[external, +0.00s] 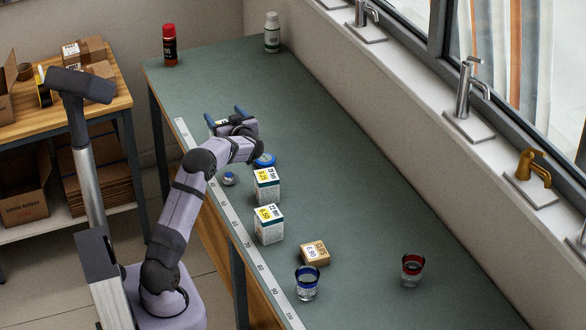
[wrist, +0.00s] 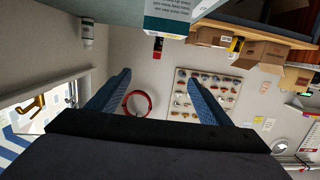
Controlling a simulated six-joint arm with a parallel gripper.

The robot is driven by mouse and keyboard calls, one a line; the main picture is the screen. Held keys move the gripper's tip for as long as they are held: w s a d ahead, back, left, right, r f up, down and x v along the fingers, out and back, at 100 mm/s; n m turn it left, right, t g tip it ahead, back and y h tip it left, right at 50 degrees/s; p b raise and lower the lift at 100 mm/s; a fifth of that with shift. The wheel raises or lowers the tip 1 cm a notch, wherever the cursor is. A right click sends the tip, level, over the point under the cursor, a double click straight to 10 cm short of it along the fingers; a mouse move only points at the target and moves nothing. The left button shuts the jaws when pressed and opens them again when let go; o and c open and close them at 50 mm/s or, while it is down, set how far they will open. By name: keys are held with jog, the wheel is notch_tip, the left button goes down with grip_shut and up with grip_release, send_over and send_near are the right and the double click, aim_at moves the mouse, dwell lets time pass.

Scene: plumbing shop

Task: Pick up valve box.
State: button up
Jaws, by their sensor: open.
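My gripper (external: 225,113) is over the far left part of the bench, its two blue fingers apart and nothing seen between them. In the wrist view its fingers (wrist: 157,90) are spread wide. A white box with a teal band (wrist: 180,14) shows at the top edge of the wrist view, beyond the fingers and cut off; in the external view a pale patch by the gripper is mostly hidden. Two white boxes with yellow labels, one farther (external: 267,188) and one nearer (external: 269,228), stand upright on the bench. I cannot tell which box is the valve box.
The green bench (external: 345,200) also holds a blue round item (external: 265,160), a small cardboard box (external: 314,254), a blue-rimmed glass (external: 307,284) and a red-rimmed glass (external: 412,270). A red can (external: 169,46) and a white bottle (external: 272,33) stand at the far end.

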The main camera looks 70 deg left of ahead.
jog(key=shift+w+a+f+p, duration=0.1)
jog(key=shift+a+f+p, duration=0.1)
jog(key=shift+a+f, duration=0.85)
jog(key=shift+s+a+f+p, duration=0.15)
jog(key=shift+a+f, duration=0.4)
jog(key=shift+f, duration=0.95)
jog(key=shift+w+a+f+p, duration=0.15)
jog(key=shift+a+f+p, duration=0.1)
jog(key=shift+a+f, duration=0.8)
jog(key=shift+d+f, duration=0.25)
jog(key=c, duration=1.3)
